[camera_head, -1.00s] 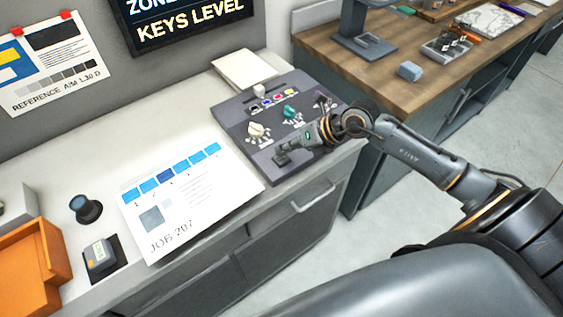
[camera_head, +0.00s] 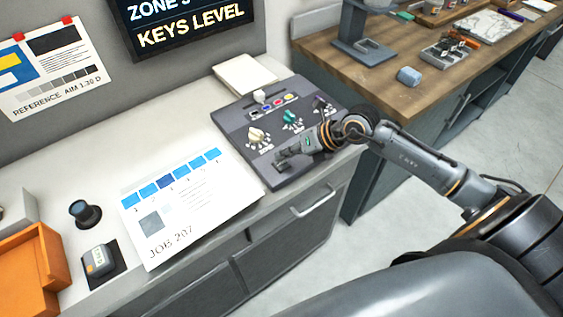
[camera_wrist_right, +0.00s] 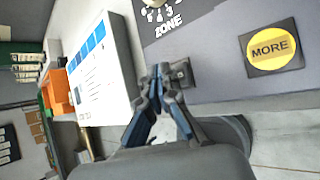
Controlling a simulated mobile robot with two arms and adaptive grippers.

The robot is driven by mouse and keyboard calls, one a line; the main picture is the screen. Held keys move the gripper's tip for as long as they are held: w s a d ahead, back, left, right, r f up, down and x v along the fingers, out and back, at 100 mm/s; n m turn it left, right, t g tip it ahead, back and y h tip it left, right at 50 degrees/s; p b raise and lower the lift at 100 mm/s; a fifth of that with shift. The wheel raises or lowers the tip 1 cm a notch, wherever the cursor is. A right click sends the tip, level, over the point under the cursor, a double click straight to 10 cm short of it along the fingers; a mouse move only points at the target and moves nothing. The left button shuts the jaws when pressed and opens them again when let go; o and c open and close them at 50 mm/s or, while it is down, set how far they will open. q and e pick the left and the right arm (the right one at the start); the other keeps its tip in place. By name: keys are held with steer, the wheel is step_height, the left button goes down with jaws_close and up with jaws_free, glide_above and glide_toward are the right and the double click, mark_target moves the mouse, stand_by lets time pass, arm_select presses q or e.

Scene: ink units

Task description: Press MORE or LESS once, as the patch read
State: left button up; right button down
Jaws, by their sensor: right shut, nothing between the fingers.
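The dark control console (camera_head: 232,125) lies on the counter and carries knobs and a row of coloured keys. A yellow round MORE button (camera_wrist_right: 270,47) sits on it in the right wrist view. My right gripper (camera_head: 284,157) is shut and empty, low over the console's front edge. In the wrist view its fingertips (camera_wrist_right: 165,74) are beside a small grey square piece (camera_wrist_right: 181,73), whose label I cannot read; contact is unclear. The LESS label is not visible. The JOB 207 sheet (camera_head: 190,220) has a row of blue patches. My left gripper is not in view.
A grey handheld device (camera_head: 98,260) with a small display lies on a black pad at left. A dark round piece (camera_head: 84,213) and an orange tray (camera_head: 30,270) are nearby. The wall screen (camera_head: 190,25) reads KEYS LEVEL. A wooden bench (camera_head: 400,60) stands at right.

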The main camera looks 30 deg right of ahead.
mark_target(285, 164)
stand_by(0.4)
steer(key=shift+f+b, duration=0.3)
steer(key=shift+f, duration=0.1)
steer(key=shift+f+b, duration=0.45)
steer(key=shift+f, duration=0.15)
stand_by(0.5)
steer(key=shift+r, duration=0.15)
steer(key=shift+r+p, duration=0.75)
steer(key=shift+r, duration=0.1)
step_height(285, 164, up, 5)
steer(key=p, duration=0.4)
steer(key=shift+r, duration=0.1)
stand_by(0.4)
